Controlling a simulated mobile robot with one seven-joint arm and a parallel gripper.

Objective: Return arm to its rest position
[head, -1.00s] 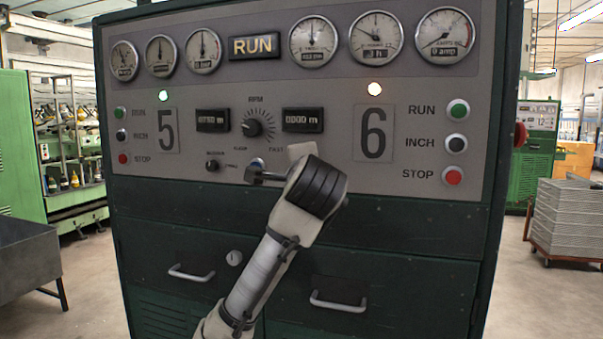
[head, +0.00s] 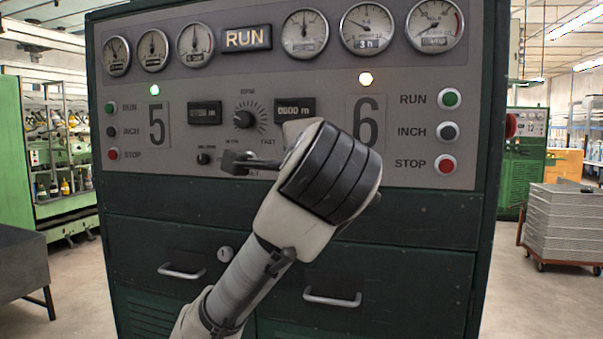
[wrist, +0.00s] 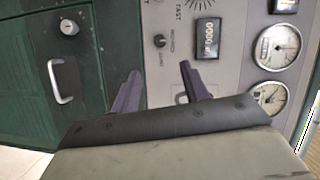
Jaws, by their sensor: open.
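My arm rises from the bottom of the head view, its thick dark-banded wrist (head: 330,172) in front of the control panel. My gripper (head: 236,163) points left and toward the panel, below the dial between numbers 5 and 6. In the wrist view my gripper (wrist: 160,82) shows two purple-grey fingers spread apart, with nothing between them. The wrist hides part of the panel around the 6 and below it. In the head view I cannot tell the exact gap between fingertips and panel.
The green cabinet (head: 400,230) with its grey panel (head: 405,170) stands straight ahead. Two drawer handles (head: 332,299) stick out below. A grey table (head: 22,272) stands at left, and a cart of stacked trays (head: 565,225) at right. Floor is open beside the cabinet.

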